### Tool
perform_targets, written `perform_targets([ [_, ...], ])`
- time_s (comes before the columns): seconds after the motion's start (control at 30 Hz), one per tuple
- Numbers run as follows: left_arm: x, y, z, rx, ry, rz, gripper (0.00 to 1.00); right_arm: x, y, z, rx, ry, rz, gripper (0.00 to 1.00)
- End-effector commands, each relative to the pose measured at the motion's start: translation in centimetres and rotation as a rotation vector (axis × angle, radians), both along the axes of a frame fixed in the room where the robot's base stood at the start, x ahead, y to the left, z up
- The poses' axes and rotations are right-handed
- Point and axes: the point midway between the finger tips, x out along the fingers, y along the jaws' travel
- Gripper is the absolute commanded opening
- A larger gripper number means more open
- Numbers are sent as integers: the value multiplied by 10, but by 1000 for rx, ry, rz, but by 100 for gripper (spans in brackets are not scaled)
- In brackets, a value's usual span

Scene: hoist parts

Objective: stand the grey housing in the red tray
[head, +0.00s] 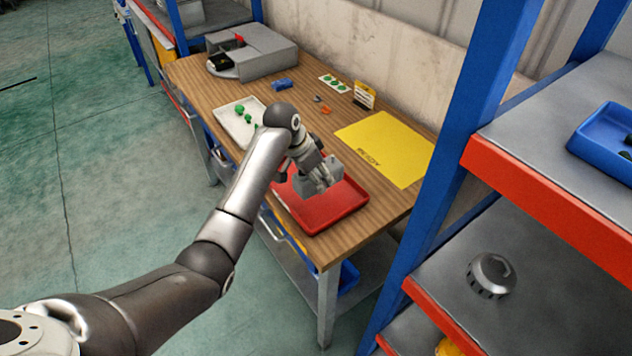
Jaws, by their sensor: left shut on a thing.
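The red tray (322,219) lies on the wooden workbench near its front right corner. My left gripper (312,173) reaches in from the left and points down over the tray. It is shut on the grey housing (322,183), a blocky light grey part at the back half of the tray. The gripper hides part of the housing, and I cannot tell whether its underside touches the tray floor. My right gripper is not in view.
A yellow mat (390,148) lies right of the tray. A white tray (236,128) with green parts is to its left. A blue part (282,85) and a grey machine (255,52) stand farther back. A blue-posted shelf (540,185) at right holds a round grey part (491,275).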

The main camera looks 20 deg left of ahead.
Motion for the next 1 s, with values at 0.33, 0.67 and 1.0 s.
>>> perform_targets([
  [0.33, 19, 6, -21, -2, -4, 0, 8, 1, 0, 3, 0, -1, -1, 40],
  [0.67, 22, 7, -51, -2, -1, 1, 8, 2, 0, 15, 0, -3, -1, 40],
  [1.0, 22, 7, -57, -1, -4, 1, 8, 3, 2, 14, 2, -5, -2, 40],
])
